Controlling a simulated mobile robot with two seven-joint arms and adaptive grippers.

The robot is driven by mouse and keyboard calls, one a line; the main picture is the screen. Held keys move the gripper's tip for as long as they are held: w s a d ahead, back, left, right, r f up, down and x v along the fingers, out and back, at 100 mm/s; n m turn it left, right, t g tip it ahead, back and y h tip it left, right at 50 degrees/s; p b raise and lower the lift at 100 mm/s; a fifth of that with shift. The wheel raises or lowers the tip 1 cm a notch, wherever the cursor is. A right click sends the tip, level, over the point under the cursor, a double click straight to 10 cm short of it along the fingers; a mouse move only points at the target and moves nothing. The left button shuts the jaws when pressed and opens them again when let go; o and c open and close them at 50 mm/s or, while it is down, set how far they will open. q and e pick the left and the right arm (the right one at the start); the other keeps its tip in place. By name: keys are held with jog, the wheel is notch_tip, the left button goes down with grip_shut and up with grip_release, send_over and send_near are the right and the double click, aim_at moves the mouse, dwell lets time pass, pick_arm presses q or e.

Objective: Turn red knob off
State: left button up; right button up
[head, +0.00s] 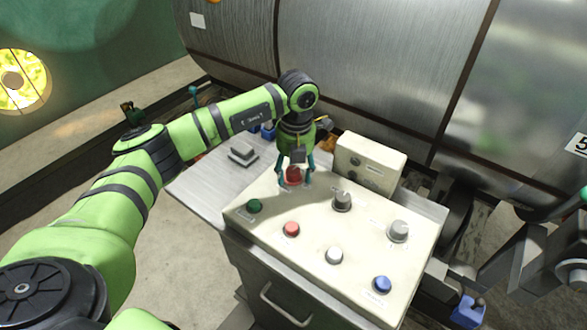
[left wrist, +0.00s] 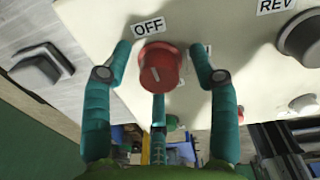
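The red knob (head: 293,175) sits near the back edge of the cream control panel (head: 315,215). In the left wrist view the red knob (left wrist: 160,67) shows a short white mark on its face. An OFF label (left wrist: 149,27) lies just above it, and another label to its right is mostly hidden by a finger. My left gripper (head: 295,180) is over the knob, its teal fingers spread around it. In the left wrist view the gripper (left wrist: 162,55) has a gap between the right finger and the knob; the left fingertip is close beside it. My right gripper is not in view.
The panel also holds a green button (head: 254,206), a red button (head: 291,229), a white button (head: 334,255), a blue button (head: 382,284) and grey knobs (head: 342,201). A cream box (head: 368,160) stands behind. A large metal tank (head: 370,60) fills the back.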

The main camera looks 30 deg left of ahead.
aim_at(295, 170)
pick_arm(q)
notch_tip(295, 170, up, 12)
jog(key=shift+d, duration=0.2)
dwell(0.4)
dwell(0.4)
